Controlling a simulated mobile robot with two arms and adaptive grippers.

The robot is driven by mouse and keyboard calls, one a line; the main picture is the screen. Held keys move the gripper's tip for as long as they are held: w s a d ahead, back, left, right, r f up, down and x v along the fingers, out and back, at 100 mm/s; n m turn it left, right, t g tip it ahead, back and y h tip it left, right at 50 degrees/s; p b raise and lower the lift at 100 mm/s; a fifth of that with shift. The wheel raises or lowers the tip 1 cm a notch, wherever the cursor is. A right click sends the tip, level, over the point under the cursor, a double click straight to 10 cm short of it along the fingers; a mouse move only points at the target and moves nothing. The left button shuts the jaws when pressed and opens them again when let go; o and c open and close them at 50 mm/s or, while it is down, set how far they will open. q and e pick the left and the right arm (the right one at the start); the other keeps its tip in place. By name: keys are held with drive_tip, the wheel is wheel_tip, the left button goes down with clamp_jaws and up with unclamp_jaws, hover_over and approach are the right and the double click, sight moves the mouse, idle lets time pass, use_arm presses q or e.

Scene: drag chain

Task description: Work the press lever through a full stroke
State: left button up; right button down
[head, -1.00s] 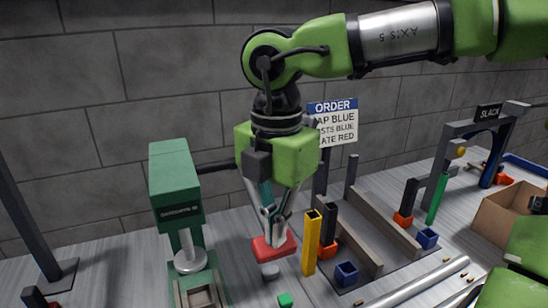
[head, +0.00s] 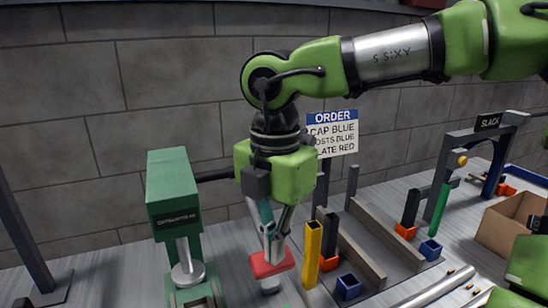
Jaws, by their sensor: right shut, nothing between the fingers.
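The green press (head: 172,200) stands at the left, with a pale metal ram and disc (head: 187,272) below its head. A dark bar (head: 215,175), which looks like the press lever, runs right from the head and passes behind my right gripper. My right gripper (head: 269,248) points down to the right of the press, its fingers together. A red block (head: 272,264) shows right at the fingertips, above a small grey cylinder (head: 270,285); I cannot tell whether the fingers touch it. The bar's far end is hidden. My left gripper is not in view.
A yellow post (head: 312,253) stands close to the right of my right gripper. Beyond are a blue socket (head: 348,286), rails (head: 361,258), a green post (head: 440,203) and a cardboard box (head: 503,228). An order sign (head: 333,133) is behind. Metal rods (head: 440,287) lie at front right.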

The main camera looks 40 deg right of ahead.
drive_tip(key=shift+r, duration=0.4)
wheel_tip(320, 180, up, 4)
drive_tip(key=p, duration=0.3)
use_arm(q)
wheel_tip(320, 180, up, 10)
drive_tip(key=p, duration=0.6)
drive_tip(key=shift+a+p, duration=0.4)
use_arm(e)
wheel_tip(320, 180, up, 9)
drive_tip(key=shift+r, duration=0.15)
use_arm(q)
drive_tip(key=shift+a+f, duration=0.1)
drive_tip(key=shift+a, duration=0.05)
